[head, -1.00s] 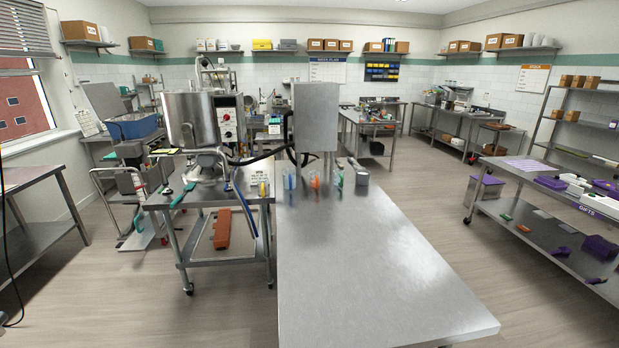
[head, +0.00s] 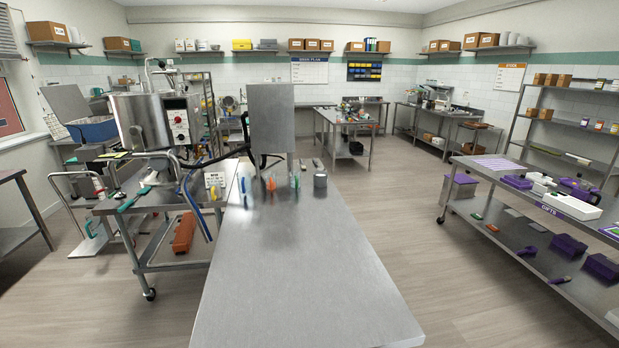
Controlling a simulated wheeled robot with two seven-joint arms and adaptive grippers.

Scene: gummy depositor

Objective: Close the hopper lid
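A tall grey metal box or panel (head: 270,120) stands upright at the far end of the long steel table (head: 305,260). Which part is the hopper lid, and whether it is open, I cannot tell. A steel kettle (head: 140,122) with a control box (head: 180,119) stands on a wheeled cart to its left. Farther left, a blue-sided container (head: 95,130) has a grey panel (head: 66,102) tilted up behind it. Neither of my grippers shows.
A blue hose (head: 190,200) hangs off the cart (head: 160,215). A two-tier shelf table (head: 520,215) stands right. Floor between is clear.

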